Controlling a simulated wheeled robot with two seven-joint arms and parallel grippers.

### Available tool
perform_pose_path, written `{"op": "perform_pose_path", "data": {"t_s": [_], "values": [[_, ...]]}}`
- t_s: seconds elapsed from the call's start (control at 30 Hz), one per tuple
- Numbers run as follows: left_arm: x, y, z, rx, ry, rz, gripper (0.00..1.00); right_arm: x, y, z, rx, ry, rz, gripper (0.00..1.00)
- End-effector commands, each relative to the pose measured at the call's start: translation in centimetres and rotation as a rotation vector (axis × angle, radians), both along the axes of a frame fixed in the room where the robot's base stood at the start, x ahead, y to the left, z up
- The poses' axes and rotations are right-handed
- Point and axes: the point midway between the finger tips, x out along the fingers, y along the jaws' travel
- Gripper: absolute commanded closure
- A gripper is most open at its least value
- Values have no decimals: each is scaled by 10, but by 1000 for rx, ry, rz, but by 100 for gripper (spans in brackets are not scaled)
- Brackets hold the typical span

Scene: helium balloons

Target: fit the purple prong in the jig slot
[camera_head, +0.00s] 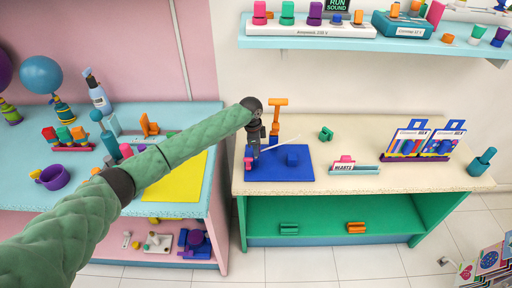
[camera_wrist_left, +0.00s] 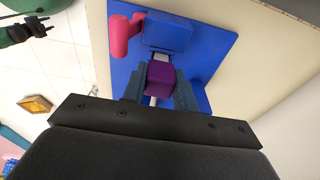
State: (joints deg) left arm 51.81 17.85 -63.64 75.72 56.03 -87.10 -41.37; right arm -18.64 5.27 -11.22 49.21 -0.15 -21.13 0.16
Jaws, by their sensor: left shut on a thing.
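My left gripper (camera_head: 254,155) is over the left part of the blue mat (camera_head: 270,176) on the cream table. In the left wrist view its two grey fingers (camera_wrist_left: 160,88) are shut on the purple prong (camera_wrist_left: 161,78). A blue block (camera_wrist_left: 168,32), which may be the jig, is just beyond the prong; I cannot tell whether they touch. No slot can be made out. In the head view the prong is hidden by the gripper. My right gripper (camera_wrist_left: 32,28) is small at the left wrist view's upper left.
A pink piece (camera_wrist_left: 125,36) stands beside the blue block, close to the left fingers. An orange stand (camera_head: 276,118) is behind the mat. A green piece (camera_head: 326,134) and a labelled holder (camera_head: 352,168) are to the right. The table between holder and card rack (camera_head: 425,142) is mostly clear.

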Motion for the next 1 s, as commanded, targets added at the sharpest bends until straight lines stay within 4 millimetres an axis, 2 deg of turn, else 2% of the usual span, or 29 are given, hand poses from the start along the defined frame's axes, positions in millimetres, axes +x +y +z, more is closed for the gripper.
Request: {"op": "perform_pose_path", "data": {"t_s": [0.2,0.7,1.0], "values": [[0,0,0,0,0,0,95,0,-8,2,-7,1,1,64],[0,0,-5,0,0,0,95,0,20,0,17,0,-4,64],[0,0,-11,0,0,0,95,0,6,-2,4,-1,0,64]]}}
